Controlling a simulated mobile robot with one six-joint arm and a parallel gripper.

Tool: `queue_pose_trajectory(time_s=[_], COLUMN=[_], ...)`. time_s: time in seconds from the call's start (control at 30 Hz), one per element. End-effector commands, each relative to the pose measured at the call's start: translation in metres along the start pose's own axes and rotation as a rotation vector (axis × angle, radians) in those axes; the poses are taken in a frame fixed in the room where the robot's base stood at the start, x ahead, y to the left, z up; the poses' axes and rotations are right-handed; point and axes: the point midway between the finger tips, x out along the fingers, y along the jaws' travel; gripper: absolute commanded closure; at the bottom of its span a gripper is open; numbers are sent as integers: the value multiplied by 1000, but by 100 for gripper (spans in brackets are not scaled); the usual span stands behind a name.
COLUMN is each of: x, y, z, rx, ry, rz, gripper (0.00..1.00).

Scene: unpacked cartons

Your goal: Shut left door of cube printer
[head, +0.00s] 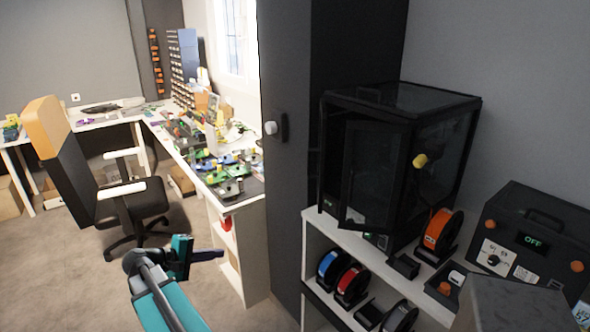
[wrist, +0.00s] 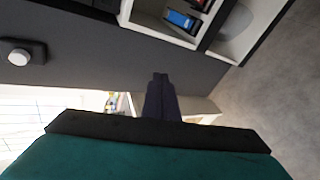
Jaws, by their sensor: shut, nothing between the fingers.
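The cube printer (head: 440,108) is a black, box-shaped enclosure with clear panels, standing on a white shelf in the right half of the head view. Its dark left door (head: 372,175) appears to stand ajar, its lower edge out past the front frame. My gripper (head: 222,254) is shut and empty, in front of the shelf and well to the left of and below the printer. In the wrist view its dark fingers (wrist: 160,78) are together, touching nothing visible; the printer door is not recognisable there.
A tall dark cabinet (head: 285,200) with a white knob stands just left of the printer. The white shelf (head: 318,228) holds filament spools (head: 438,232). A toolbox-like unit (head: 535,245) stands at right. A cluttered workbench (head: 255,215) and a chair (head: 130,205) are left; open floor lies between.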

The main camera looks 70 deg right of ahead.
Motion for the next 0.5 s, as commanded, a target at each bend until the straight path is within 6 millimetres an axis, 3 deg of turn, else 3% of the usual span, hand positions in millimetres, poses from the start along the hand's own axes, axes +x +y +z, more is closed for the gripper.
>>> queue_pose_trajectory(time_s=[0.03,0.3,0.5], x=[3,11,7], y=[28,167,245], z=[4,47,86], rx=[26,142,210], ry=[-17,-131,-217], rz=[36,243,368], gripper=[100,100,100])
